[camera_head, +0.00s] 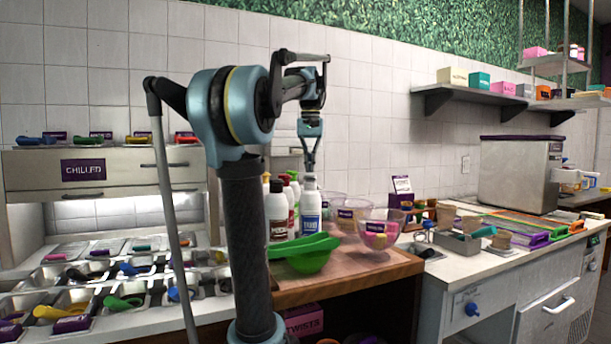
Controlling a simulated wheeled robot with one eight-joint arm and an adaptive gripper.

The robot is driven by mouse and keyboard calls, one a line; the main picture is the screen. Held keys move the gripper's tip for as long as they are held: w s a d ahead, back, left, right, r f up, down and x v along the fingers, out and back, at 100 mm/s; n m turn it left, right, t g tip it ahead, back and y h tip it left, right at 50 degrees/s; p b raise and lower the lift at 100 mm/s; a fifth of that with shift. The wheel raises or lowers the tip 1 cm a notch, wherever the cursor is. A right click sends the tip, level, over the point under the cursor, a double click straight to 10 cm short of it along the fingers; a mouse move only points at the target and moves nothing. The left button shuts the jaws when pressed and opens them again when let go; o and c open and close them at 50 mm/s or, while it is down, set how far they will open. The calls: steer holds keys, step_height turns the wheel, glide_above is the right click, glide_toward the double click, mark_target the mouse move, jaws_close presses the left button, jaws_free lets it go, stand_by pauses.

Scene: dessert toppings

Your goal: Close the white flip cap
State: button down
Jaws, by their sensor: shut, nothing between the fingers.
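My gripper (310,168) points straight down, with its fingers together and nothing held. It is directly above a white bottle with a blue label (311,222) on the wooden counter. The bottle stands upright. Its white top (310,184) is just under my fingertips, and I cannot tell whether they touch it. The flip cap is too small in this view to tell whether it is open or shut.
A brown-labelled bottle (276,211) stands close on the left, with red and green ones behind. A green bowl (307,260) is in front; clear bowls (380,229) stand right on the wooden counter (350,283). A chilled topping station (100,165) is at left.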

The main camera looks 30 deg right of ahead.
steer(key=shift+f, duration=0.45)
step_height(320, 180, up, 8)
stand_by(0.9)
steer(key=shift+s+a, duration=0.1)
steer(key=shift+s, duration=0.05)
